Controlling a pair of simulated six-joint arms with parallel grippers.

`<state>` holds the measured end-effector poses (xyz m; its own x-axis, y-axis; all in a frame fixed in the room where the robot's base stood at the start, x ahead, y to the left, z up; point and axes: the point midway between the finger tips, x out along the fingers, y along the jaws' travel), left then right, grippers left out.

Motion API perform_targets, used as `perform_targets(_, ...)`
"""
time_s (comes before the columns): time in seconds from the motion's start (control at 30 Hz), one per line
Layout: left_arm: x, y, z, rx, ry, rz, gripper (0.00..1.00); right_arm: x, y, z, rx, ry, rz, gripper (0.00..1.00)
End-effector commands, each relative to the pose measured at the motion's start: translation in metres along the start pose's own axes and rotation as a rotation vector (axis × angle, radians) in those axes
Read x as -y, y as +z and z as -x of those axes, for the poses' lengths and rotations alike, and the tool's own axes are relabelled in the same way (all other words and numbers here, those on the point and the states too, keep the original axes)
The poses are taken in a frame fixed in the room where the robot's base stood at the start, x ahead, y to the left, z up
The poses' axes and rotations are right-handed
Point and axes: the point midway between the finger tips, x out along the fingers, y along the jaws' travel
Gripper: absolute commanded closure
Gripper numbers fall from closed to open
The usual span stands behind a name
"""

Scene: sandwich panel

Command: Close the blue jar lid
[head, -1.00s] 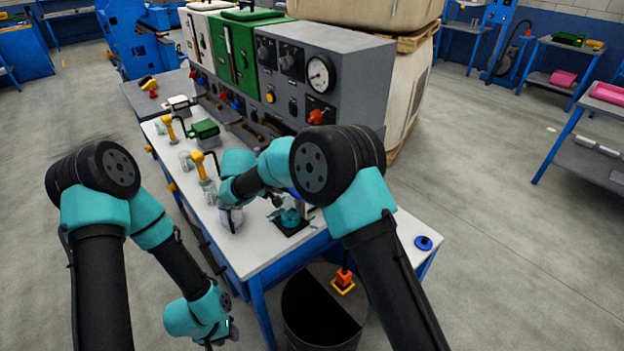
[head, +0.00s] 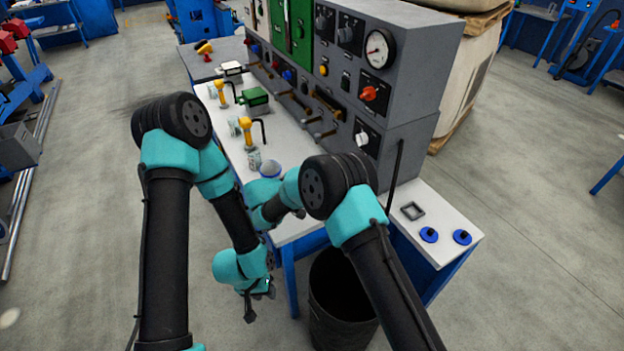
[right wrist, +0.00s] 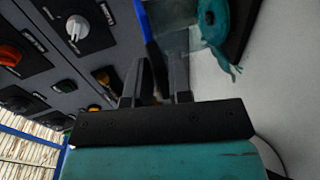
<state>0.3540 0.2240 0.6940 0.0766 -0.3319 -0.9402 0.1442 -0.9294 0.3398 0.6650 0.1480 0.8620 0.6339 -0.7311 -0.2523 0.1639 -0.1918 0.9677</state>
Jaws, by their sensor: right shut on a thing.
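Two flat blue lids with dark knobs, the left one (head: 429,235) and the right one (head: 462,237), lie at the bench's right end. My right gripper (right wrist: 157,85) is shut on a thin blue piece (right wrist: 150,40) that looks like a lid seen edge-on. My right forearm hides that gripper in the head view. My left gripper (head: 260,291) hangs low in front of the bench, away from the jar; its jaws are too small to read.
A grey control panel (head: 410,90) with knobs and a gauge stands along the bench's back. Yellow-topped tools (head: 246,130) and a green box (head: 255,99) stand farther left. A black bin (head: 340,300) stands below the front edge.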

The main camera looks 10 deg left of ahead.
Motion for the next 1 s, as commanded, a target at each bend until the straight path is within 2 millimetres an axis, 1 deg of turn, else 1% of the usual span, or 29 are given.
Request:
perform_targets(0.03,0.0000,0.0000,0.0000,0.000,0.000,0.000,0.62,0.0045,0.0004,-0.0026,0.001,-0.006,0.003,1.00)
perform_targets(0.13,0.0000,0.0000,0.0000,0.000,0.000,0.000,0.62,0.0069,0.0004,-0.0036,0.001,-0.007,0.002,1.00)
perform_targets(0.57,0.0000,0.0000,0.0000,0.000,0.000,0.000,0.62,0.0100,0.0010,-0.0060,0.004,-0.011,0.004,1.00)
perform_targets(0.6,0.0000,0.0000,0.0000,0.000,0.000,0.000,0.62,0.0102,0.0011,-0.0062,0.004,-0.011,0.004,0.77)
perform_targets(0.7,0.0000,0.0000,-0.0001,0.000,0.000,0.000,0.62,0.0100,0.0012,-0.0061,0.004,-0.010,0.004,0.67)
perform_targets(0.77,0.0000,0.0000,0.0000,0.000,0.000,0.000,0.62,0.0097,0.0012,-0.0056,0.004,-0.010,0.004,0.62)
perform_targets(1.0,0.0000,0.0000,0.0000,0.000,0.000,0.000,0.62,0.0077,0.0006,-0.0039,0.002,-0.006,0.003,0.62)
